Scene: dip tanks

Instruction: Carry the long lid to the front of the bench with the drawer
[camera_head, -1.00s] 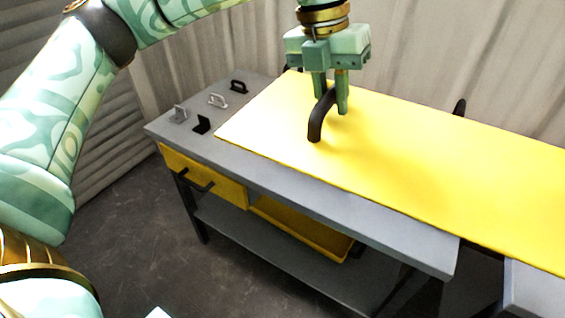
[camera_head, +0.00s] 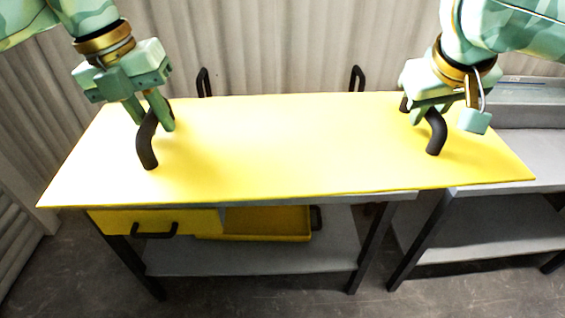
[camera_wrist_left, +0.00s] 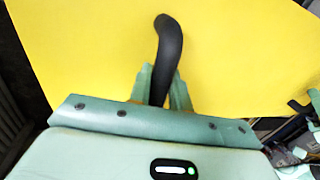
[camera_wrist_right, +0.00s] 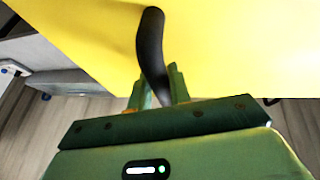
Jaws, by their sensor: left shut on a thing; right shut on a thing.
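The long lid (camera_head: 290,150) is a flat yellow panel with dark curved handles near its two ends. It lies over the grey bench with the drawer (camera_head: 160,223), and its right end reaches over the neighbouring bench. I cannot tell whether it touches the bench top. My left gripper (camera_head: 152,112) is shut on the left handle (camera_head: 147,150), which also shows in the left wrist view (camera_wrist_left: 168,45). My right gripper (camera_head: 440,112) is shut on the right handle (camera_head: 436,135), seen too in the right wrist view (camera_wrist_right: 150,40). The lid hides most of the bench top.
Two more dark handles (camera_head: 203,82) (camera_head: 356,78) stand up behind the lid's far edge. A yellow tray (camera_head: 268,222) sits below the bench top, right of the drawer. A second grey bench (camera_head: 515,205) stands at the right. A curtain wall (camera_head: 270,45) closes the back.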

